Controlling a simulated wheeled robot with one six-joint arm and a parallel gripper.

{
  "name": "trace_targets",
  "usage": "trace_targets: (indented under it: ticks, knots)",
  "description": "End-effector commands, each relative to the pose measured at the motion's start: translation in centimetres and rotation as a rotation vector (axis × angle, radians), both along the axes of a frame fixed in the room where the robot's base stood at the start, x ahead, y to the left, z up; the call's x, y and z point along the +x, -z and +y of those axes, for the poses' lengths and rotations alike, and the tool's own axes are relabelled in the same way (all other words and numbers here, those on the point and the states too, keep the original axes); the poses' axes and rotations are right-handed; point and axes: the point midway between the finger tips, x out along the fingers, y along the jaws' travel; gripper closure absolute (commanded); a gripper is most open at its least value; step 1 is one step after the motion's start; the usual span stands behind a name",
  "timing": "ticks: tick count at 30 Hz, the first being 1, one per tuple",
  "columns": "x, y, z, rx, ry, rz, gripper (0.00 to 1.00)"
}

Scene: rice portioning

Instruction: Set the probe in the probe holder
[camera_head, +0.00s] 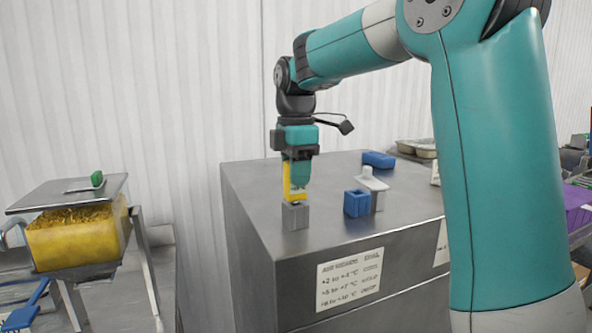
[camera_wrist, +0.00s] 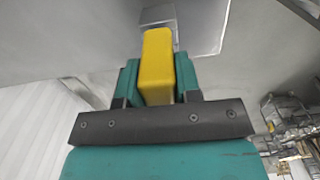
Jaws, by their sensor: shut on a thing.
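My gripper (camera_head: 299,174) points down over the steel counter and is shut on a yellow probe (camera_head: 291,192). In the wrist view the yellow probe (camera_wrist: 157,65) sits between the two teal fingers of my gripper (camera_wrist: 157,84). A small grey block (camera_head: 295,216), which looks like the probe holder, stands on the counter directly under the probe. The probe's lower end is at the block's top. I cannot tell whether its tip is inside the block. The block also shows beyond the probe in the wrist view (camera_wrist: 198,24).
A blue open-topped cube (camera_head: 356,203) and a grey post with a pale handled piece (camera_head: 373,182) stand to the right on the counter (camera_head: 255,190). A blue block (camera_head: 378,159) lies farther back. A yellow bin (camera_head: 75,241) under a metal lid is at far left.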

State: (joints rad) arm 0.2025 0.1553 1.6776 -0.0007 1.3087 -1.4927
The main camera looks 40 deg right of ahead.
Motion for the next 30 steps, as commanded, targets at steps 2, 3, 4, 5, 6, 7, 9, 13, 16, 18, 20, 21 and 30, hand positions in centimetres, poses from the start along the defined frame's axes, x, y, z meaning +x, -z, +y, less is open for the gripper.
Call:
trace_targets:
  ticks: [2, 3, 4, 5, 6, 7, 9, 13, 16, 18, 20, 21, 30]
  knots:
    - [-0.02, 0.09, 0.01, 0.000, 0.000, 0.001, 0.97]
    - [-0.01, 0.10, 0.00, 0.000, 0.000, 0.000, 0.97]
    - [-0.01, 0.10, 0.00, 0.000, 0.000, 0.000, 0.97]
    - [-0.01, 0.10, 0.00, 0.000, 0.000, 0.000, 0.97]
    - [-0.01, 0.10, 0.00, 0.000, 0.000, 0.000, 0.97]
    - [-0.01, 0.10, 0.00, 0.000, 0.000, 0.000, 0.97]
    - [0.00, 0.09, 0.00, 0.000, 0.000, 0.000, 0.97]
    - [0.00, 0.11, 0.00, 0.000, 0.000, 0.000, 0.97]
    - [0.00, 0.24, 0.00, 0.000, 0.000, 0.000, 0.97]
    - [0.00, 0.38, 0.00, 0.000, 0.000, 0.001, 0.97]
    - [0.01, 0.49, 0.00, 0.000, 0.000, 0.000, 0.97]
    - [0.02, 0.53, -0.01, 0.000, 0.000, 0.000, 0.97]
    - [0.03, 0.57, -0.01, 0.000, 0.000, 0.000, 0.97]
